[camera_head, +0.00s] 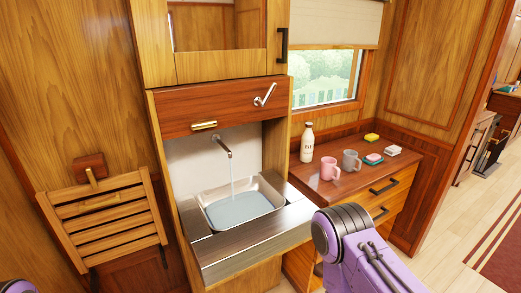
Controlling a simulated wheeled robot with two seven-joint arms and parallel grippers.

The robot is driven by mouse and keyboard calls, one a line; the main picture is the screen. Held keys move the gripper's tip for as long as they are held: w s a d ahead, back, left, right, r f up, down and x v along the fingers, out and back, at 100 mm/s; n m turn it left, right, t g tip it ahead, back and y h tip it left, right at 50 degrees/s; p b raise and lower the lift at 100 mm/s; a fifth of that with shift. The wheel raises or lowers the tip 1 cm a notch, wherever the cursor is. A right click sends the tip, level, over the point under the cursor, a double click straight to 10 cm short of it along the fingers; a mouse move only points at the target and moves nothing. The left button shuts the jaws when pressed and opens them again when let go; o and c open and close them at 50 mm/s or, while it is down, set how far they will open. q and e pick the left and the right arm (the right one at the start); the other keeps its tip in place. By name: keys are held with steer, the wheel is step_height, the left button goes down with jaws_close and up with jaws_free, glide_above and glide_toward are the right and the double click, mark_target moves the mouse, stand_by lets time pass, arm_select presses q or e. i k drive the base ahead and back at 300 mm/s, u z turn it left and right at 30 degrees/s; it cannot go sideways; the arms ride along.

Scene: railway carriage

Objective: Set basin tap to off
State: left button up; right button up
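The basin tap's spout (222,146) comes out of the pale back wall of the washstand niche. A thin stream of water (233,184) runs from it into the basin (269,189), where pale blue water stands. A silver lever (265,95) sits tilted on the reddish wood panel above the niche, its upper end leaning right. A brass handle (204,125) is on the same panel, lower left of the lever. Neither gripper shows. A purple link of my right arm is at the lower right, and a small piece of my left arm is at the lower left corner.
A wooden side counter (339,190) to the right bears a white bottle (307,143), a pink mug (329,169), a grey mug (351,161) and a yellow sponge (371,138). A slatted folding seat (108,220) hangs left. Open floor lies at the right.

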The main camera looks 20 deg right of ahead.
mark_target(257, 101)
steer(key=z, duration=0.2)
steer(key=i, duration=0.8)
steer(key=z, duration=0.65)
